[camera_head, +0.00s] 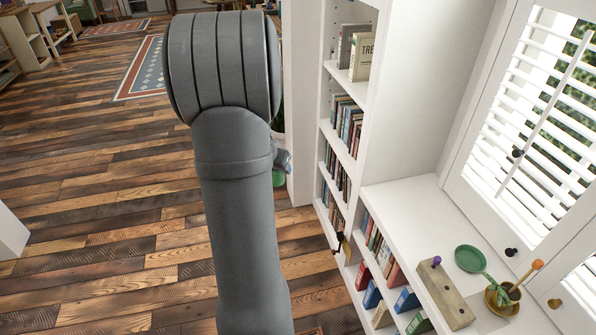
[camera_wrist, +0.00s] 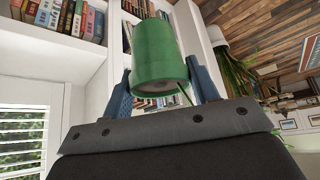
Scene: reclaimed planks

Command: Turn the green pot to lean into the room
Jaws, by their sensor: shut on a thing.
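The green pot (camera_wrist: 160,55) is between the two blue fingers of my gripper (camera_wrist: 163,80) in the wrist view, and the gripper is shut on it. My grey arm hides the rest, so I cannot tell the pot's lean there. It appears held clear of the floor, close to the white shelving.
A white bookcase (camera_head: 403,95) with several books stands right of my arm. A low white shelf top (camera_head: 400,205) holds a wooden block (camera_head: 445,292), a green dish (camera_head: 470,259) and a brass bowl (camera_head: 502,298). A shuttered window (camera_head: 530,110) is behind. Plank floor (camera_head: 110,220) is open at left.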

